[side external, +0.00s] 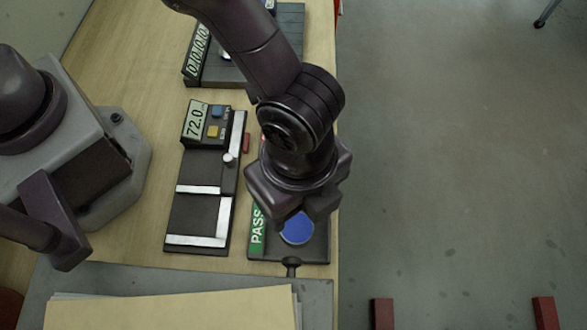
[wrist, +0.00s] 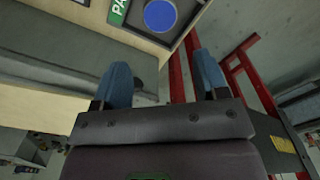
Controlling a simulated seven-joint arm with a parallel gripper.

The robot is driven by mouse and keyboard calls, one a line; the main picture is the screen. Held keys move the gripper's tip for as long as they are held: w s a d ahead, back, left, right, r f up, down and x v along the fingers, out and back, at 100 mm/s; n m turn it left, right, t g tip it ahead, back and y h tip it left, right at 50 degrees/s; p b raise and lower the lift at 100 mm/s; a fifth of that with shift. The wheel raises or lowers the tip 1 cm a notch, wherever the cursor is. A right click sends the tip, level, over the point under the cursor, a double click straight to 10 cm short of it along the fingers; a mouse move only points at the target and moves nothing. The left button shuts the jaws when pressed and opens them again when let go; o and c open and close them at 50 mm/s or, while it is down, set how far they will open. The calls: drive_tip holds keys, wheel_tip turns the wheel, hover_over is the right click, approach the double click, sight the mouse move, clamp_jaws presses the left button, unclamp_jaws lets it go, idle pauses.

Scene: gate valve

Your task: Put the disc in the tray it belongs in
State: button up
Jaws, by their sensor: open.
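A round blue disc (side external: 297,229) lies on a dark tray (side external: 318,250) with a green PASS label (side external: 257,230) along its left side. The disc also shows at the top of the wrist view (wrist: 160,15), with part of the green label beside it. My gripper (wrist: 163,78) is open, with two blue fingertips apart and nothing between them. In the side view my gripper hangs over the far part of the PASS tray, and its fingertips are hard to make out. The disc is apart from the fingers in the wrist view. My arm hides the area behind the tray.
A dark gauge panel (side external: 205,185) with a 72.0 display and white bars lies left of the PASS tray. Another dark device with a number display (side external: 197,52) stands farther back. A tan folder (side external: 180,310) lies at the front. The bench ends just right of the tray.

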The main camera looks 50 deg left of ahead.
drive_tip(key=shift+r, duration=0.2)
drive_tip(key=w+a+r+n+t, duration=0.1)
drive_tip(key=w+a+r+n, duration=0.3)
drive_tip(key=a+r, duration=0.35)
drive_tip(key=w+a+r+n+t, duration=0.2)
drive_tip(key=w+a+r+n, duration=0.15)
drive_tip(key=a+r, duration=0.45)
drive_tip(key=s+a+r+n+t, duration=0.1)
drive_tip(key=s+a+r+n, duration=0.1)
drive_tip(key=a, duration=0.4)
drive_tip(key=s+a+r+n, duration=0.2)
drive_tip(key=s+a+n, duration=0.2)
drive_tip(key=a+n, duration=0.1)
drive_tip(key=s+a+r+n+t, duration=0.1)
drive_tip(key=s+a+r+n, duration=0.1)
drive_tip(key=a+n, duration=0.2)
drive_tip(key=shift+s+a+r+n+t, duration=0.3)
drive_tip(key=shift+s+a+n, duration=0.1)
drive_tip(key=shift+a, duration=1.05)
